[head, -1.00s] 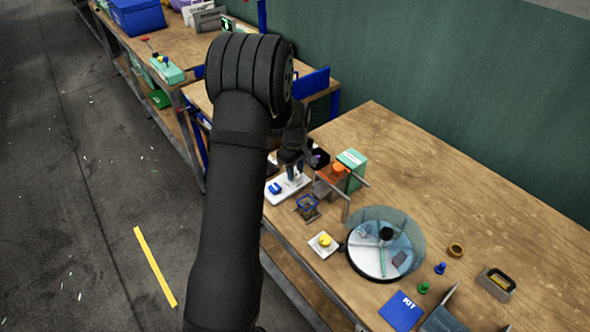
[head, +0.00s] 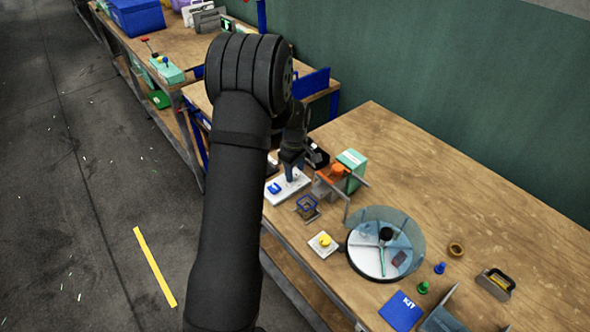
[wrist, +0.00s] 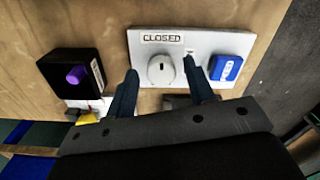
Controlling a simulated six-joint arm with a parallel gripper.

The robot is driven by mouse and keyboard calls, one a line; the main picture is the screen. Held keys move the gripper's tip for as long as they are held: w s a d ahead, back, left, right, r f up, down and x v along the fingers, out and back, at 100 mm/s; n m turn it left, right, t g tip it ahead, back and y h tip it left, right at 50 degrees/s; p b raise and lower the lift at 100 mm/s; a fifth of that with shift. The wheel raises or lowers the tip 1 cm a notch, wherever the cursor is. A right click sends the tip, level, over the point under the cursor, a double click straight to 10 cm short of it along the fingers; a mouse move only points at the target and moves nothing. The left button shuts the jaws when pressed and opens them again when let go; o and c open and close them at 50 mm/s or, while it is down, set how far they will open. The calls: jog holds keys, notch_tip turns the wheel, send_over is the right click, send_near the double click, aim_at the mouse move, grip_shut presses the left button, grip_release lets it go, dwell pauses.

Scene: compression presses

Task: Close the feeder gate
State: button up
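A white panel (wrist: 205,45) with a "CLOSED" label fills the upper middle of the wrist view. It carries a round white knob (wrist: 161,69) and a blue switch block (wrist: 226,68). In the head view the same panel (head: 277,197) lies at the bench's left edge. My gripper (wrist: 159,66) is open, its two dark fingers apart on either side of the knob. I cannot tell whether they touch it. In the head view my gripper (head: 293,168) points down over the panel. No part is clearly recognisable as the feeder gate.
A black box with a purple button (wrist: 76,75) stands left of the panel. In the head view, an orange-topped device (head: 337,170), green box (head: 351,164), yellow-button plate (head: 323,245) and round glass-shielded turntable (head: 357,262) stand nearby.

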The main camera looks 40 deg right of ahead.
aim_at(295, 173)
notch_tip(295, 173, up, 17)
jog(key=shift+r, duration=0.2)
dwell(0.6)
notch_tip(295, 173, down, 18)
jog(key=shift+r, duration=0.2)
dwell(0.5)
